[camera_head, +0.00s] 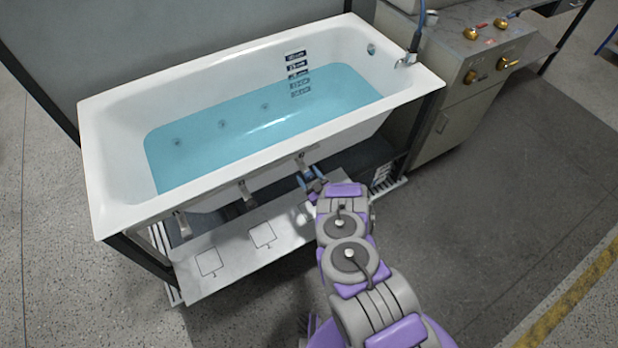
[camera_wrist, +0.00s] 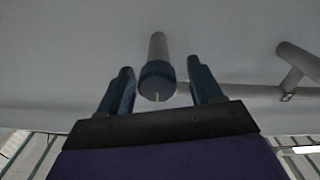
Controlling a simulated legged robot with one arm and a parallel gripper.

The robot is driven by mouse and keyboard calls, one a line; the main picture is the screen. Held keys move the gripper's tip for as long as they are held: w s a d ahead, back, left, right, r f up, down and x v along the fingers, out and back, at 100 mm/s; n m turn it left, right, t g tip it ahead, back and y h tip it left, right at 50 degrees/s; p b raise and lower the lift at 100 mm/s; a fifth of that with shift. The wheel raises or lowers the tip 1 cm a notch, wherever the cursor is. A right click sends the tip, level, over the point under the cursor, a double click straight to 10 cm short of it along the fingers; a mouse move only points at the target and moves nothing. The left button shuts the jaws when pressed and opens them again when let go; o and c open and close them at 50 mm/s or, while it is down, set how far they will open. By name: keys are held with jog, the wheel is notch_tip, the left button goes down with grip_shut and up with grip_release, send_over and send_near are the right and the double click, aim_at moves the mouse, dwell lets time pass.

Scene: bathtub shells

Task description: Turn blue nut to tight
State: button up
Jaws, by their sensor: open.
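The blue nut (camera_wrist: 157,80) is a dark blue round cap on the end of a grey pipe stub (camera_wrist: 157,46) under the white bathtub (camera_head: 92,185). A short pale line shows at the nut's lower edge in the wrist view. My gripper (camera_wrist: 160,68) is open, with one dark blue finger on each side of the nut. Gaps show between both fingers and the nut, so it is not gripped. In the head view my gripper (camera_head: 312,179) is at the tub's near side, below the rim. The nut cannot be clearly told apart from the fingers there.
Another grey pipe (camera_wrist: 297,64) runs right of the nut in the wrist view. The tub holds blue water (camera_head: 240,125). A pale panel (camera_head: 235,250) lies below the tub's near side. A grey cabinet (camera_head: 470,110) with brass knobs stands right. Floor at right is clear.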

jog(key=shift+d, duration=0.15)
jog(key=shift+c, duration=0.5)
jog(key=c, duration=1)
jog(key=shift+o, duration=0.2)
